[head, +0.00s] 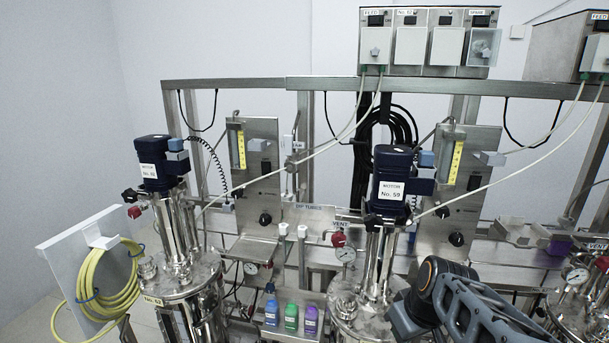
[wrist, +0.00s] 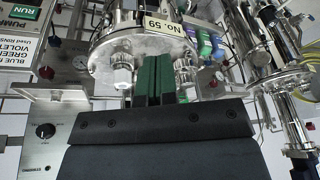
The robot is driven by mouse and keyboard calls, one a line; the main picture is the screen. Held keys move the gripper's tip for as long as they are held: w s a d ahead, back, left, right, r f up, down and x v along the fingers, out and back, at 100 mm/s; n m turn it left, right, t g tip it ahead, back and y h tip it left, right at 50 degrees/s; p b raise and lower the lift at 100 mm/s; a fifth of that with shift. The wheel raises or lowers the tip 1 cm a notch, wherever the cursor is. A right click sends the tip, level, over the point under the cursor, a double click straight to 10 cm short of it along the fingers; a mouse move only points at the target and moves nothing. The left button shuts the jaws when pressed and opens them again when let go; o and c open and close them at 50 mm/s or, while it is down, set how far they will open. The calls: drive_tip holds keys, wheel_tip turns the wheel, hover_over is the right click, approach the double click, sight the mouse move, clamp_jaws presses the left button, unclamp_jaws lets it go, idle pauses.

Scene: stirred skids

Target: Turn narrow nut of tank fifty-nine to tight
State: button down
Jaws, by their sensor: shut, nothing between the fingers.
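Tank fifty-nine's steel lid (head: 352,313) is in the head view below the blue motor (head: 391,190) labelled No. 59. In the wrist view the tank (wrist: 120,50) carries a tilted NO. 59 plate (wrist: 174,29). My gripper (wrist: 155,62) is shut and empty, its green-faced fingers together in front of the tank's lower edge. A pale ribbed fitting (wrist: 123,72) is to the left of the fingers and a metal fitting (wrist: 187,76) to their right. Neither is between the fingers. I cannot tell which is the narrow nut. My arm hides part of the tank's right side in the head view.
Tank 62 (head: 178,275) stands at the left, beside a yellow hose coil (head: 105,278). Blue, green and violet bottles (head: 291,316) stand between the tanks. A pressure gauge (head: 345,254) and red-capped valve stand behind the lid. Another tank (head: 575,310) is at the right edge.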

drive_tip(key=w+d+n+y+p, duration=0.1)
drive_tip(key=w+d+n+y, duration=0.2)
drive_tip(key=w+d+n, duration=0.45)
drive_tip(key=shift+m+t, duration=0.4)
drive_tip(key=shift+m, duration=0.45)
drive_tip(key=f+b, duration=0.1)
drive_tip(key=w+d+f+b, duration=0.1)
drive_tip(key=f, duration=0.1)
drive_tip(key=w+f+b, duration=0.1)
drive_tip(key=f, duration=0.1)
drive_tip(key=shift+d+f, duration=0.15)
drive_tip(key=shift+f+b, duration=0.75)
drive_tip(key=shift+b, duration=0.45)
drive_tip(key=shift+s, duration=0.1)
drive_tip(key=shift+s+a+f+b, duration=0.2)
drive_tip(key=shift+s+f+b, duration=0.1)
drive_tip(key=shift+b, duration=0.3)
drive_tip(key=shift+s+a+b, duration=0.6)
drive_tip(key=shift+s+b, duration=0.15)
drive_tip(key=shift+b, duration=1)
drive_tip(key=shift+s+a+r+b, duration=0.2)
drive_tip(key=shift+a+b, duration=0.2)
drive_tip(key=shift+s+d+f+b, duration=0.1)
drive_tip(key=shift+s+b, duration=0.1)
drive_tip(key=shift+b, duration=0.15)
